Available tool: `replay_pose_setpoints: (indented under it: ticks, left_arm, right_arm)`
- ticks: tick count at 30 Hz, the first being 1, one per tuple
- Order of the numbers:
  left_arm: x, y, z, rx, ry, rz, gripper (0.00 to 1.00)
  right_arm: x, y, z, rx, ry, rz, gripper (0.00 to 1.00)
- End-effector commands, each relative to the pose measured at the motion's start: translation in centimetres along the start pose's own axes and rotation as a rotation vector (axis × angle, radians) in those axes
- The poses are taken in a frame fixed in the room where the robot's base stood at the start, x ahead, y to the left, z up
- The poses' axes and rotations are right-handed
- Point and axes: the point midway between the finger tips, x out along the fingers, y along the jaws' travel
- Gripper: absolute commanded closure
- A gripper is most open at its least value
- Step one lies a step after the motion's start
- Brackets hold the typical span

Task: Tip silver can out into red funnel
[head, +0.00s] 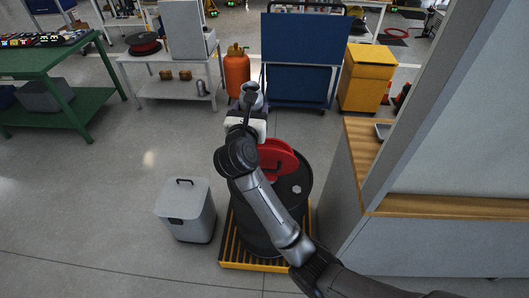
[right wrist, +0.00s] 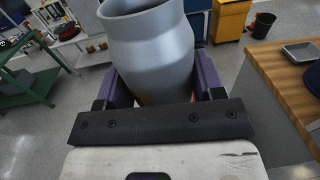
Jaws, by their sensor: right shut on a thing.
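The silver can (head: 251,97) is held by my right gripper (head: 249,109), beyond the red funnel in the head view. In the right wrist view the can (right wrist: 150,45) sits between the two purple fingers, its open mouth toward the top of the picture; its contents cannot be seen. The red funnel (head: 283,160) is on top of a black drum (head: 297,205). My right arm crosses in front of the funnel and hides part of it. The can is apart from the funnel. My left gripper is in neither view.
The drum stands on a yellow-edged pallet (head: 254,267). A grey lidded bin (head: 186,208) is to its left. A wood-topped counter (head: 440,206) is on the right. An orange gas cylinder (head: 237,72), a blue panel cart (head: 301,55) and a yellow cabinet (head: 365,80) stand behind.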

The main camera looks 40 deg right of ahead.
Motion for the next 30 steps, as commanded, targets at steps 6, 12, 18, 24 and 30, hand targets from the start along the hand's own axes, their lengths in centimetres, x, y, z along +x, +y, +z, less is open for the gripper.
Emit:
replay_pose_setpoints:
  ticks: [6,12,18,24,30]
  left_arm:
    - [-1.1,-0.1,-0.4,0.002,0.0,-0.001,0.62]
    - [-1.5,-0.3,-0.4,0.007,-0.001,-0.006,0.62]
    - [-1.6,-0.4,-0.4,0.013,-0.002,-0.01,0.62]
    - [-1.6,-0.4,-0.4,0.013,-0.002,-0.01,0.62]
    - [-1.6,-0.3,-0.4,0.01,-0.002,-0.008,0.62]
  right_arm:
    - [6.3,1.5,-0.8,-0.001,0.004,-0.012,0.66]
    - [10.0,3.0,-3.9,-0.002,0.003,0.037,0.66]
    - [11.7,4.7,-6.8,0.0,0.001,0.115,0.66]
    - [12.0,5.7,-8.2,0.001,-0.002,0.169,0.66]
    - [12.1,6.0,-8.5,0.001,-0.002,0.185,0.66]
